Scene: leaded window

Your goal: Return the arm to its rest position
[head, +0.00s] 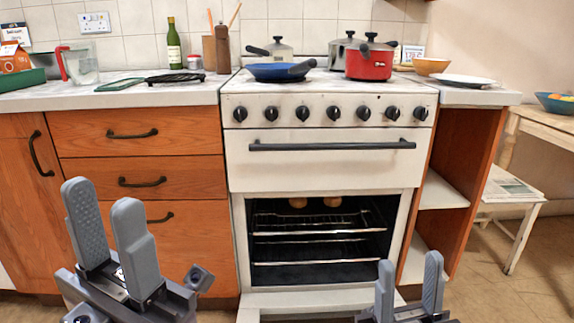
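My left gripper (103,226) is at the lower left, in front of the wooden drawers. Its two grey fingers point up and stand apart, with nothing between them. My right gripper (409,289) is at the bottom, right of centre, in front of the lower right of the oven. Its fingers also point up with a gap between them and hold nothing. Only the hand ends of both arms show; the rest of each arm is out of view.
The cream stove (325,160) has its lower oven open, with wire racks (320,222) inside and the lowered door (315,300) near my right gripper. A blue pan (275,72) and red pot (368,64) sit on top.

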